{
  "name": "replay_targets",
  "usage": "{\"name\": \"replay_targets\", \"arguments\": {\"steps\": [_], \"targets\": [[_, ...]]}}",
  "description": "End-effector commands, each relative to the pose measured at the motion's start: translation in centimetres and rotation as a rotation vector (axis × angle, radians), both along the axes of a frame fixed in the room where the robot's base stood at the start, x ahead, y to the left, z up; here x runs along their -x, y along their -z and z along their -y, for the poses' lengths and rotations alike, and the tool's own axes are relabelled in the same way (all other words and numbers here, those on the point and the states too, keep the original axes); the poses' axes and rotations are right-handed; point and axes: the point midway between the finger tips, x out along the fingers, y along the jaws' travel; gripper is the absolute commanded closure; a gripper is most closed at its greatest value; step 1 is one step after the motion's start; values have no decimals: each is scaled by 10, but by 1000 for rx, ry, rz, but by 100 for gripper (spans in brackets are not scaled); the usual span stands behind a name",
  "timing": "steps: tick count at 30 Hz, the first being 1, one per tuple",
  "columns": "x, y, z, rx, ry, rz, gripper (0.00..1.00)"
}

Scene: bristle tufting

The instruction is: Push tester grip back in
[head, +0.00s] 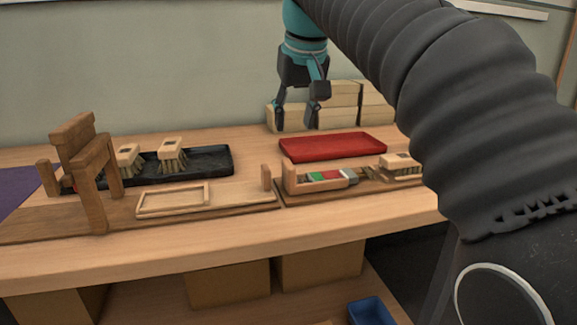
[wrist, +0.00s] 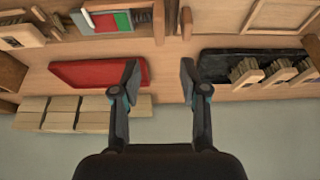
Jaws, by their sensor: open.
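The tester is a low wooden frame (head: 291,180) at the front right of the bench. A red and green scale strip (head: 322,176) runs along it, with a grey block (head: 350,177), seemingly the grip, at its right end. In the wrist view the strip (wrist: 120,20) and grey block (wrist: 80,22) show at the top left. A brush (head: 400,162) lies at the tester's right; it also shows in the wrist view (wrist: 20,36). My gripper (head: 296,113) is open and empty, above and behind the tester. In the wrist view my gripper (wrist: 159,78) has fingers wide apart.
A red tray (head: 332,147) lies behind the tester. A black tray (head: 220,163) holds brushes on the left, near an upright wooden stand (head: 96,190). A flat wooden frame (head: 174,201) lies in front. Pale blocks (head: 345,100) are stacked at the back wall.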

Motion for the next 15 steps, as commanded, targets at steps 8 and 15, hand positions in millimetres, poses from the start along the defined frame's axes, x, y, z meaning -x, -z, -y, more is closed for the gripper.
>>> {"name": "replay_targets", "arguments": {"steps": [8,15], "targets": [[-18,49,-5,0,1,-3,56],[-33,88,-9,0,1,-3,56]]}}
